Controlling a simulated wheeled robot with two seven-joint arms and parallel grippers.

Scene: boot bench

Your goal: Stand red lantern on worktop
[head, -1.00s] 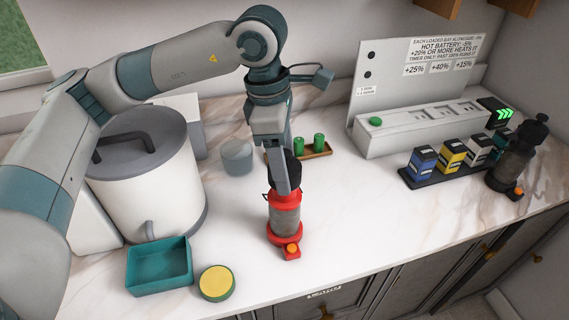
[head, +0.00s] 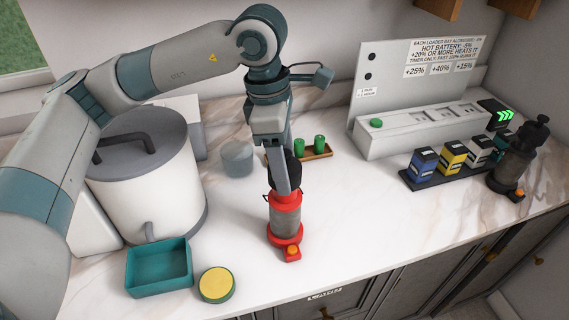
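The red lantern (head: 285,218) has a red base and collar, a grey middle and a black top. It is upright at the front middle of the white marble worktop (head: 335,220), and its base appears to be on the surface. My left gripper (head: 283,188) comes down over the lantern's top from above. A finger lies against the black top and red collar, and the other finger is hidden, so I cannot tell whether it is shut on the lantern. My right gripper is not in view.
A teal tray (head: 160,268) and a yellow-topped round tin (head: 216,284) are left of the lantern, near a large white pot (head: 150,185). Green cylinders (head: 319,145) stand behind. A battery rack (head: 455,168), charger (head: 420,130) and dark lantern (head: 513,160) are right. Worktop between is clear.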

